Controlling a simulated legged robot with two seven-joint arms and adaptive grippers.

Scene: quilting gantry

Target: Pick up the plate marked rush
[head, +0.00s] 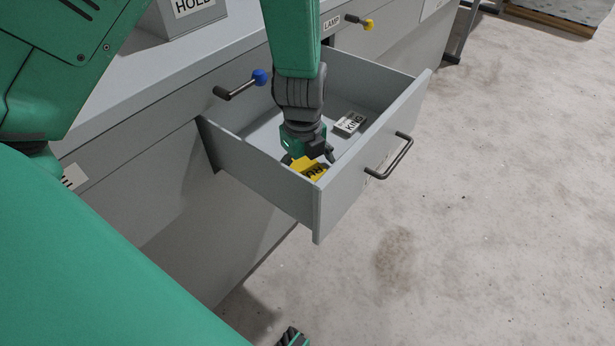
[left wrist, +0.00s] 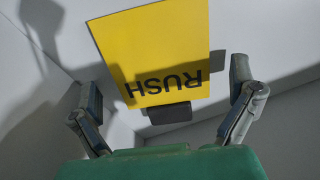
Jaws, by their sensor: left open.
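The yellow plate marked RUSH (head: 311,168) lies in the open drawer (head: 262,184), near its front left corner. In the left wrist view the RUSH plate (left wrist: 155,50) fills the upper middle, its lettering upside down, with dark grey tabs at its edge. My left gripper (head: 308,158) reaches down into the drawer, right over the plate. In the left wrist view its two fingers (left wrist: 168,112) are spread, one on each side of the plate's lettered end. Whether either finger touches the plate I cannot tell. My right gripper cannot be made out.
A grey plate marked KING (head: 349,123) lies farther back in the drawer. The drawer front carries a dark handle (head: 391,157). Levers with a blue knob (head: 260,77) and a yellow knob (head: 368,25) stick out from the cabinet. A HOLD box (head: 190,16) stands on top.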

